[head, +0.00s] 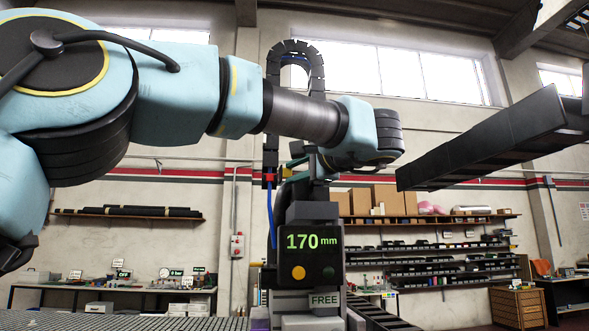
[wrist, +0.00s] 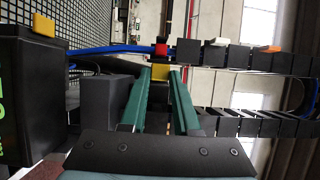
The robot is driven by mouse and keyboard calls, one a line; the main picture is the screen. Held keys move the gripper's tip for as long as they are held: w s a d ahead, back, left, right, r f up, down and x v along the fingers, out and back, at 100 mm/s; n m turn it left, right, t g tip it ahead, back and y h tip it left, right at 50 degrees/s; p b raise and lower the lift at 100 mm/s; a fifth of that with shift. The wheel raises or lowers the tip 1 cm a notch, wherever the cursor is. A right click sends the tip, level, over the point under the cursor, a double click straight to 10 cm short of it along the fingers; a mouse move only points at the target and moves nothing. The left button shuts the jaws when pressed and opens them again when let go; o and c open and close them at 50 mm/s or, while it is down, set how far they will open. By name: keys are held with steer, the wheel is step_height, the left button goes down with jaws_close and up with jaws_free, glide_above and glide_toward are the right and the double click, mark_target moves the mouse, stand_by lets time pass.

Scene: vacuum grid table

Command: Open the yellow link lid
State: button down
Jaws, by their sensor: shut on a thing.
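The yellow link lid (wrist: 160,72) is a small yellow block in the wrist view, between the tips of my gripper's two green fingers (wrist: 160,78). My gripper is shut on it. The black cable chain (wrist: 238,57) runs across beside the fingertips, and a blue hose (wrist: 115,48) leads to it. The lid's hinge and latch are too small to make out. In the head view the chain (head: 316,75) arches up behind my arm and comes down on the left.
A red lid (wrist: 162,49) sits right beside the yellow one. A white lid (wrist: 215,42) and an orange lid (wrist: 271,47) are farther along the chain. A display reading 170 mm (head: 313,242) stands below my wrist, with a FREE sign (head: 325,300) under it.

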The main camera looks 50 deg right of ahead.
steer(key=shift+r, duration=0.1)
steer(key=c, duration=0.6)
jaws_free()
steer(key=shift+c, duration=0.2)
steer(key=b+v, duration=0.3)
steer(key=v, duration=0.7)
steer(key=shift+s+a+b, duration=0.15)
steer(key=shift+s+b, duration=0.2)
steer(key=shift+b, duration=0.05)
